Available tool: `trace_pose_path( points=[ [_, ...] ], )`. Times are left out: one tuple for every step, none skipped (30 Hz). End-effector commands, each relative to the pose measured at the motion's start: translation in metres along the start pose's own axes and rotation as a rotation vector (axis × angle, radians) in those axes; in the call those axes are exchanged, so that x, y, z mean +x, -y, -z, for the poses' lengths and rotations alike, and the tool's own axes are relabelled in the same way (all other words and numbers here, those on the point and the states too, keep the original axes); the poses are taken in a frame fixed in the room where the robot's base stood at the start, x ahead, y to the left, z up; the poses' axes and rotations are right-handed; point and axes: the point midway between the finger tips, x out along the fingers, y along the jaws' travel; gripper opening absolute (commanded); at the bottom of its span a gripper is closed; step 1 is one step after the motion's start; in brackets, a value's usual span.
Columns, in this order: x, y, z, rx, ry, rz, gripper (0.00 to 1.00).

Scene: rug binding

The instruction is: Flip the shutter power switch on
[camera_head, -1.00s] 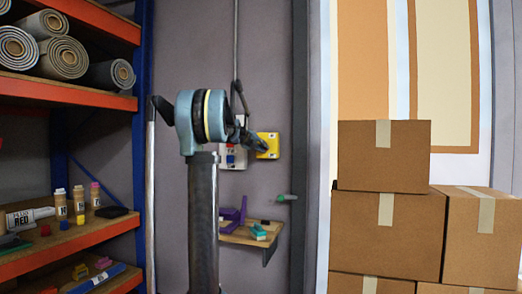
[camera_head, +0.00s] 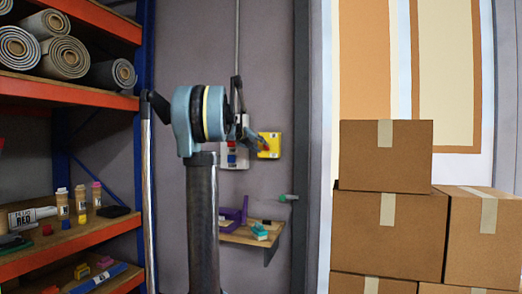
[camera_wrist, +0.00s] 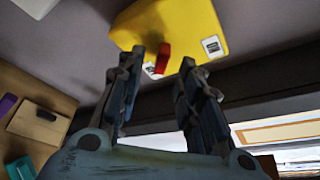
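A yellow switch box (camera_head: 275,146) is mounted on the grey wall; it fills the top of the wrist view (camera_wrist: 185,22). A red lever (camera_wrist: 163,57) sticks out from its face, with white labels beside it. I take this to be the shutter power switch. My gripper (camera_wrist: 162,60) is open, with its two fingers on either side of the lever in the wrist view. I cannot tell whether either finger touches the lever. In the head view the gripper (camera_head: 247,138) is partly hidden behind my arm, just left of the yellow box.
A grey-white box (camera_head: 233,156) with red and blue parts is left of the yellow box. A small wooden shelf (camera_head: 240,236) with purple and teal items is below. Stacked cartons (camera_head: 388,228) stand right, a loaded rack (camera_head: 85,236) left.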

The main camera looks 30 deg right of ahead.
Motion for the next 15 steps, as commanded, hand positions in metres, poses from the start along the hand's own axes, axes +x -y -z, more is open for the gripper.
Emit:
trace_pose_path(
  points=[
    [-0.011,-0.001,-0.001,-0.001,0.002,-0.002,0.33],
    [-0.017,-0.001,-0.001,0.000,0.002,-0.002,0.33],
    [-0.025,-0.001,0.000,0.001,0.002,-0.003,0.33],
    [-0.030,-0.002,-0.001,0.000,0.002,-0.003,0.33],
    [-0.036,-0.002,-0.001,0.000,0.001,-0.003,0.33],
    [-0.043,-0.002,0.000,0.000,0.001,-0.002,0.33],
    [-0.048,-0.002,-0.001,-0.001,0.002,-0.002,0.33],
    [-0.052,-0.002,-0.001,-0.001,0.002,-0.002,0.33],
    [-0.058,-0.002,-0.001,-0.001,0.002,-0.002,0.33],
    [-0.061,-0.002,-0.001,0.000,0.001,-0.002,0.33],
    [-0.065,-0.002,-0.001,0.000,0.001,-0.002,0.33],
    [-0.068,-0.002,-0.001,0.001,0.000,-0.002,0.33],
    [-0.070,-0.002,-0.001,0.001,0.000,-0.002,0.33],
    [-0.072,-0.002,-0.001,0.001,0.000,-0.002,0.33],
    [-0.075,-0.002,-0.001,0.001,0.000,-0.002,0.33]
  ],
)
